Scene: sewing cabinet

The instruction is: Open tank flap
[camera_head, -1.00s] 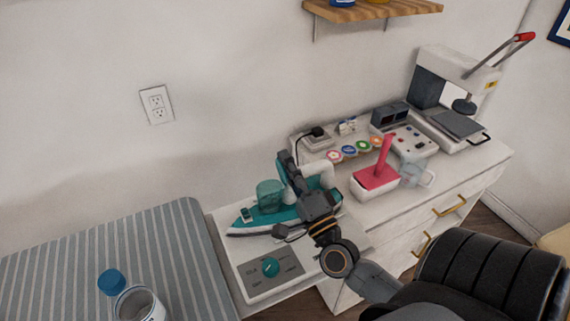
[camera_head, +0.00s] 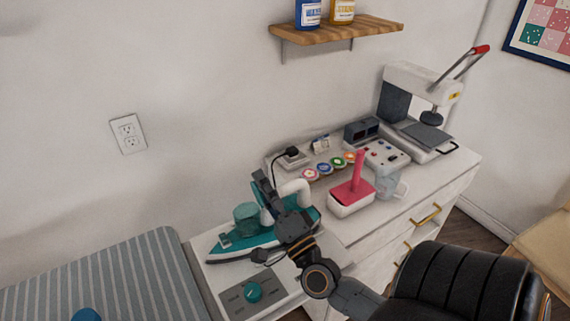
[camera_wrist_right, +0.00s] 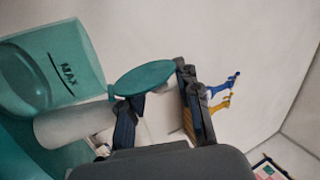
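The iron (camera_head: 235,244) has a teal body, a white handle (camera_head: 298,187) and a teal water tank (camera_head: 247,217). It rests on the white cabinet top. In the right wrist view the tank (camera_wrist_right: 55,68), marked MAX, is at the left. A teal round disc (camera_wrist_right: 145,78), which looks like the tank flap, shows at the fingers. My right gripper (camera_head: 262,190) is over the iron beside the handle. In the wrist view its fingers (camera_wrist_right: 158,100) are apart, with the disc by the left fingertip; contact is unclear. My left gripper is out of view.
A panel with a teal knob (camera_head: 253,291) is in front of the iron. A pink-handled white box (camera_head: 352,207), a clear jug (camera_head: 388,185) and a heat press (camera_head: 420,110) stand to the right. A striped board (camera_head: 110,280) is at the left, a black chair (camera_head: 465,285) at lower right.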

